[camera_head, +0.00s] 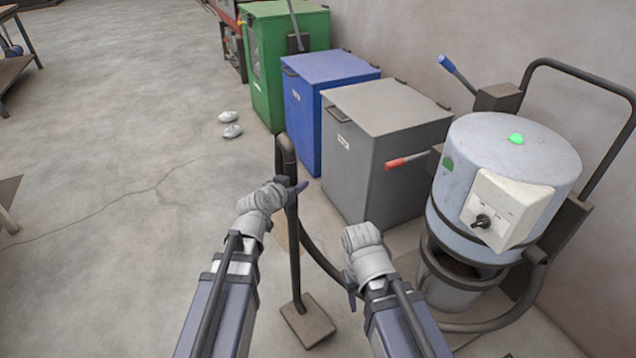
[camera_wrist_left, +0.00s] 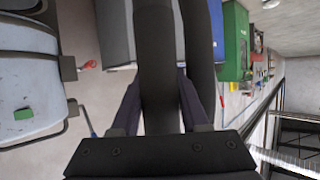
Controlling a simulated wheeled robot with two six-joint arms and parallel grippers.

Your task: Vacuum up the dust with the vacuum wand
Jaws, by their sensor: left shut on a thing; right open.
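The vacuum wand (camera_head: 293,250) stands nearly upright in the head view, with a looped top and a flat floor head (camera_head: 307,320) at its lower end. My left gripper (camera_head: 292,190) is shut on the wand just below its loop. In the left wrist view the dark wand (camera_wrist_left: 155,70) runs between the fingers. My right gripper (camera_head: 352,290) is open and empty, to the right of the wand and in front of the vacuum. The vacuum (camera_head: 480,200) has a grey drum, a switch box (camera_head: 508,208) and a lit green lamp. Two pale heaps, possibly dust (camera_head: 231,131), lie on the floor ahead.
Green (camera_head: 285,60), blue (camera_head: 325,85) and grey (camera_head: 380,120) bins stand in a row along the right wall. A dark hose (camera_head: 320,262) runs from the wand area towards the vacuum. The floor at left is mostly clear; a table edge (camera_head: 15,60) shows at far left.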

